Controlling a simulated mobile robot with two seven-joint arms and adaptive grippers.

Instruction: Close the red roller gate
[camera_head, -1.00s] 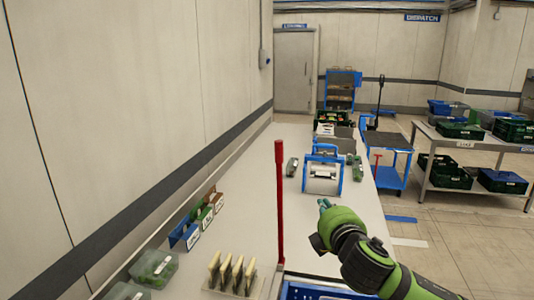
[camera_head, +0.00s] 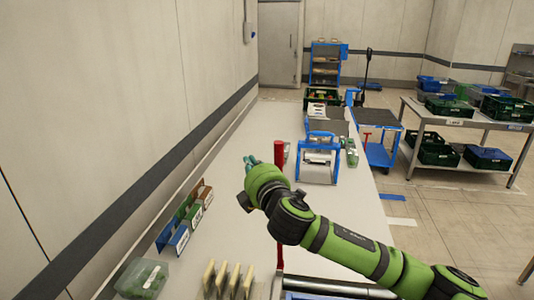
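The red roller gate (camera_head: 279,152) is an upright red bar near the front of the long light table. Its top and its lower end show; my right arm hides the middle. My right gripper (camera_head: 250,160) points away from me, with its fingertips just left of the bar's top. The arm crosses in front of the bar from the lower right. The fingertips look small and close together, so I cannot tell whether they are open, or whether the arm touches the bar. My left gripper is out of view.
A blue-framed device (camera_head: 318,160) stands farther along the table. A clear tub (camera_head: 142,279), a row of coloured bins (camera_head: 184,222) and a rack of cream slabs (camera_head: 228,280) line the left and front. A blue cart (camera_head: 380,152) stands right of the table.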

